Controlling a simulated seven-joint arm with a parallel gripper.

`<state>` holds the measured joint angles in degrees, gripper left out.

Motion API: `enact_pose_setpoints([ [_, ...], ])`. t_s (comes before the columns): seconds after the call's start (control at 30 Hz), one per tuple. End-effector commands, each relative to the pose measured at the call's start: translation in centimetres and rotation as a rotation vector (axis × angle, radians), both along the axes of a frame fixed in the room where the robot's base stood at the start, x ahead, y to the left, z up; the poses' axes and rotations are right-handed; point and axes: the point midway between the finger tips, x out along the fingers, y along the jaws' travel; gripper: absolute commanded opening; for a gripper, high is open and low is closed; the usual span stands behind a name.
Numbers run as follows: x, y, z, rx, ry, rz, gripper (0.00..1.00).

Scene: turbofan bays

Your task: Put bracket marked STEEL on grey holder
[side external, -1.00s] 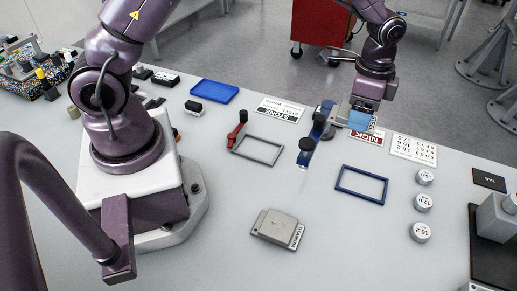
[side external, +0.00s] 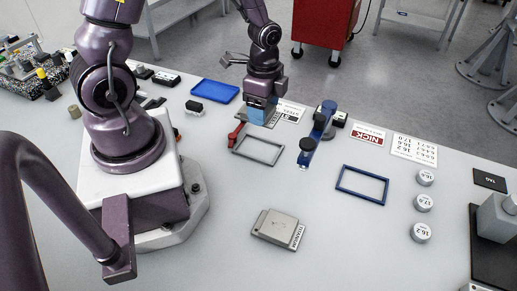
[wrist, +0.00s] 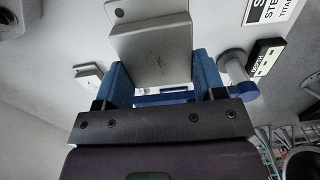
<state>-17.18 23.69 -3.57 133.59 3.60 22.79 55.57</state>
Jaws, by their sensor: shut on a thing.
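My gripper (side external: 262,116) is shut on a grey metal bracket. The bracket (wrist: 155,48) shows between the blue fingers in the wrist view. Its marking is not readable now, and in the side view the fingers mostly hide it. My gripper is above the far side of the grey holder (side external: 250,158), a flat rectangular grey frame on the table with a red clamp (side external: 235,134) at its far left corner. The holder looks empty. Another grey bracket, marked TITANIUM (side external: 277,228), lies on the table nearer the camera.
A blue clamp stand (side external: 318,132) is right of the grey holder. A blue frame (side external: 340,183) lies farther right, with several round weights (side external: 424,203) beyond it. A blue tray (side external: 214,91) is at the back left. The table between the titanium bracket and the grey holder is clear.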

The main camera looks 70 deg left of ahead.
Motion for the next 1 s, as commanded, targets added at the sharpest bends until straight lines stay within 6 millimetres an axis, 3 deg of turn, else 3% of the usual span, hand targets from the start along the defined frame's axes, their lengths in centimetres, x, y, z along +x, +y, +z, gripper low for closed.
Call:
enact_pose_setpoints([
  [0.5,0.0,0.0,-6.5,0.000,0.003,-0.002,0.24],
  [1.0,0.0,0.0,-10.7,0.001,-0.001,0.000,0.24],
])
